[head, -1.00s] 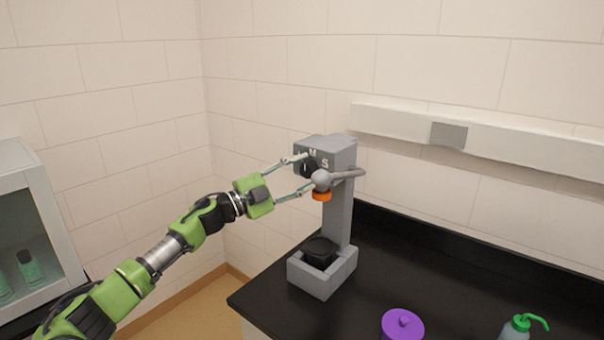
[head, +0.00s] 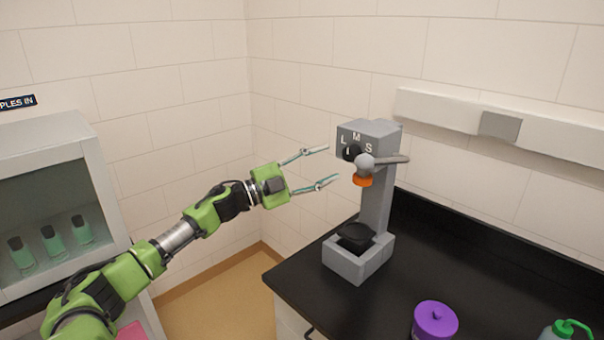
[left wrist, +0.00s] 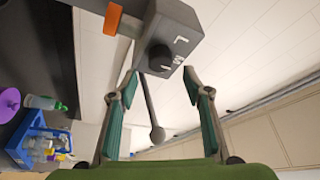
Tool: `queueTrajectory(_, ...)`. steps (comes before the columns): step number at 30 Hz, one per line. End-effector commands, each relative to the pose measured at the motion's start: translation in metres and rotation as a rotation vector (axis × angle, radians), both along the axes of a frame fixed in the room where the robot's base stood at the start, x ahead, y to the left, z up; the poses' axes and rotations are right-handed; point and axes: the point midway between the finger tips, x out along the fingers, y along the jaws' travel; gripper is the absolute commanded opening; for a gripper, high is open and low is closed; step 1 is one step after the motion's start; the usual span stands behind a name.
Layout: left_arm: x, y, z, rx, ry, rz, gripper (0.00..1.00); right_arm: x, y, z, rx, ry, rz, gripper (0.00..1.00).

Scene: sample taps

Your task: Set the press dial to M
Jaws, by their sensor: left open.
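The grey press (head: 372,133) stands on the black bench. Its black dial (head: 351,153) is on the front of the head, with white letters L, M and S around it. A pale mark on the dial looks roughly upright, towards the M, but it is too small to be sure. My left gripper (head: 330,164) is open and empty, its fingertips left of the dial and apart from it. In the left wrist view the dial (left wrist: 159,58) shows beyond the space between the open fingers. My right gripper is not in view.
A black cup (head: 355,236) is in the press base. A purple lidded jar (head: 435,320) and green-topped bottle (head: 566,328) stand in front. A cabinet (head: 88,150) is left.

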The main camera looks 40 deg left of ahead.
Motion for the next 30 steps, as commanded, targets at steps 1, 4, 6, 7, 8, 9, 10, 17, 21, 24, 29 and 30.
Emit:
queueTrajectory(1,-0.006,0.003,-0.004,0.000,0.004,0.000,0.45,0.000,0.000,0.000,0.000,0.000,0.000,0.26)
queueTrajectory(4,-0.016,0.007,-0.006,-0.002,0.004,0.000,0.45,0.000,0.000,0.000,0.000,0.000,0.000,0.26)
queueTrajectory(6,-0.022,0.010,-0.007,0.000,0.004,0.000,0.45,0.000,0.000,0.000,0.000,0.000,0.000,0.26)
queueTrajectory(7,-0.025,0.011,-0.007,0.001,0.004,0.000,0.45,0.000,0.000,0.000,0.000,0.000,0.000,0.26)
queueTrajectory(8,-0.028,0.013,-0.009,-0.001,0.005,0.000,0.45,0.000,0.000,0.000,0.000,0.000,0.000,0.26)
queueTrajectory(9,-0.032,0.014,-0.009,-0.002,0.004,0.000,0.45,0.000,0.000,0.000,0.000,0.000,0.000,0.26)
queueTrajectory(10,-0.034,0.015,-0.010,-0.002,0.004,0.000,0.45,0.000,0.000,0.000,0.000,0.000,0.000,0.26)
queueTrajectory(17,-0.048,0.022,-0.011,0.000,0.001,0.000,0.45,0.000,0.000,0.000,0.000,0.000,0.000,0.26)
queueTrajectory(21,-0.051,0.023,-0.011,0.000,0.001,0.000,0.45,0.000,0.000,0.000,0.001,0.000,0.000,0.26)
queueTrajectory(24,-0.051,0.023,-0.011,0.000,0.000,0.000,0.45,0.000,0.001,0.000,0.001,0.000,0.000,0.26)
queueTrajectory(29,-0.051,0.023,-0.011,0.000,0.000,0.000,0.45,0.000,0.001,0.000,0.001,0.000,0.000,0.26)
queueTrajectory(30,-0.051,0.023,-0.011,0.000,0.000,0.000,0.45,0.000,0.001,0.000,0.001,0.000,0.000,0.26)
